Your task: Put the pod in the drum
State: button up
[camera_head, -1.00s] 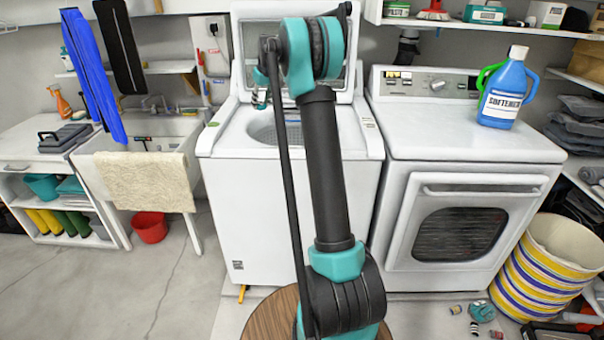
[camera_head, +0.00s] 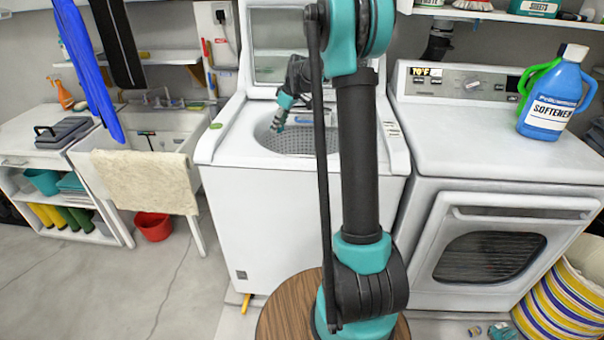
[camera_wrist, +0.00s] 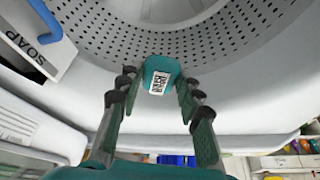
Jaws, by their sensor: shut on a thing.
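The pod (camera_wrist: 160,74) is a small teal piece with a white label in the wrist view. My gripper (camera_wrist: 158,85) is shut on it, with a finger on either side. The drum (camera_wrist: 230,45) is a grey perforated tub inside the open top-loading washer (camera_head: 285,220). In the head view, my gripper (camera_head: 279,122) points down over the near-left part of the drum opening, and the drum (camera_head: 305,142) shows beneath and beside it. The head view does not clearly show the pod or its height above the drum floor.
The washer's lid (camera_head: 280,50) stands raised behind the opening. A dryer (camera_head: 490,190) with a blue softener bottle (camera_head: 552,100) on top stands to the right. A sink (camera_head: 150,135) with a beige towel (camera_head: 146,180) is at left.

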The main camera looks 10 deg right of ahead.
notch_tip(320, 180, down, 20)
jog(key=shift+r, duration=0.15)
dwell(0.4)
jog(key=shift+f, duration=0.6)
jog(key=o, duration=0.9)
jog(key=shift+r, duration=0.5)
jog(key=v, duration=1.2)
jog(key=shift+r, duration=0.15)
